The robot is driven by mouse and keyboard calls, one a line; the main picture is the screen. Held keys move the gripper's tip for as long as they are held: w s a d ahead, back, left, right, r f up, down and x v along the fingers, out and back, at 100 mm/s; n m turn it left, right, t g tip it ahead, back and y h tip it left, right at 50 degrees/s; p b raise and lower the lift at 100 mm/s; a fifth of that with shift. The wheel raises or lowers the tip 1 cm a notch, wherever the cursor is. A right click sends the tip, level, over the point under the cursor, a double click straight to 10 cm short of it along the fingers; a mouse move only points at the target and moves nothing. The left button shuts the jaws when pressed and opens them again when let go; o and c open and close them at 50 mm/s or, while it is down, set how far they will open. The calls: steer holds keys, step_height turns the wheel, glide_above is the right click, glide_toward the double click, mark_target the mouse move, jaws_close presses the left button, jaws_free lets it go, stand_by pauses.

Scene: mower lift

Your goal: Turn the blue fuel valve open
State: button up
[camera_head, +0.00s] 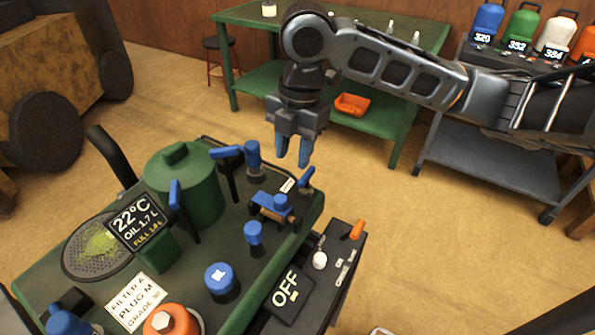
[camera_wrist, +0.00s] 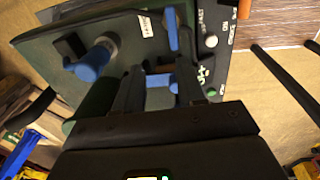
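Several blue fittings sit on the green mower deck (camera_head: 205,250), and I cannot read a name on any of them. A small blue lever (camera_head: 306,177) stands upright at the deck's far right edge beside a small white label (camera_head: 287,185); it also shows in the wrist view (camera_wrist: 172,30) beyond my fingers. A larger blue handle (camera_head: 228,152) lies to its left and shows in the wrist view (camera_wrist: 93,63). My gripper (camera_head: 293,158) points down above the deck's far right part, open and empty, apart from the levers. In the wrist view its fingers (camera_wrist: 158,72) frame a blue part beyond them.
A green tank (camera_head: 185,185), a display (camera_head: 135,220) and an orange cap (camera_head: 172,322) share the deck. A side panel (camera_head: 325,265) reading OFF carries an orange lever (camera_head: 357,230). Behind stands a green workbench (camera_head: 345,22). Open floor (camera_head: 430,260) lies at right.

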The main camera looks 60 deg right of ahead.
mark_target(307, 173)
steer(key=shift+s+d+g+h, duration=0.3)
steer(key=shift+s+d, duration=0.3)
steer(key=shift+d, duration=0.35)
steer(key=shift+s+d+f, duration=0.15)
steer(key=shift+d+f, duration=0.05)
steer(key=shift+d, duration=0.05)
steer(key=shift+s+f, duration=0.1)
steer(key=shift+f, duration=3.7)
steer(key=shift+c, duration=0.4)
jaws_close()
